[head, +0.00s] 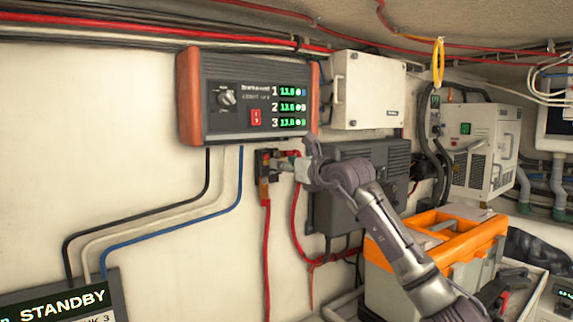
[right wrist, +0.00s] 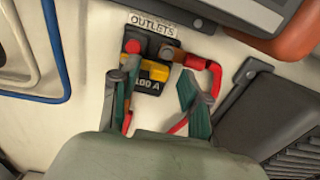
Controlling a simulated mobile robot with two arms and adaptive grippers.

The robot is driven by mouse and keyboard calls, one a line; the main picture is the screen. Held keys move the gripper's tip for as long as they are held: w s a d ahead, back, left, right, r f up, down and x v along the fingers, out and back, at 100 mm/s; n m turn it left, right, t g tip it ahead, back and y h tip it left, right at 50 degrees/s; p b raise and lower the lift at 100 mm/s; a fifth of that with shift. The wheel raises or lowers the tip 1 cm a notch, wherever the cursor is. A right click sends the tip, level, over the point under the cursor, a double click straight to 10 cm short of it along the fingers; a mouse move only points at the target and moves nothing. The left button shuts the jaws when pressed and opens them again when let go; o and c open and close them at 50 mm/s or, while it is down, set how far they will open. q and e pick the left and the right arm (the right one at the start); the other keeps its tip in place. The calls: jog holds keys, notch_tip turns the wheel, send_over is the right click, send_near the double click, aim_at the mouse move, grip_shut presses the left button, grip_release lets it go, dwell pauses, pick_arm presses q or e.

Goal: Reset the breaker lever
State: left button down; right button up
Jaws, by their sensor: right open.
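The breaker (head: 264,165) is a small dark block on the white wall below the orange-ended charger panel. In the right wrist view the breaker (right wrist: 148,86) has a red button, a yellow part (right wrist: 155,71) that looks like the lever, and the marking "100 A"; an "OUTLETS" label is above it. My right gripper (head: 283,164) is close in front of the breaker. In the wrist view its two fingers (right wrist: 157,80) are spread apart, one over the breaker's left side, one right of it, with nothing held. I cannot tell whether they touch it. My left gripper is not in view.
Red cables with a red boot (right wrist: 203,66) run beside the breaker. The charger panel (head: 250,70) hangs above, and a dark finned box (head: 365,165) is close on the right. The wall at left is mostly clear.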

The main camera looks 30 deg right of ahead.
jog(key=s+d, duration=0.1)
jog(key=s, duration=1.1)
jog(key=shift+d, duration=0.35)
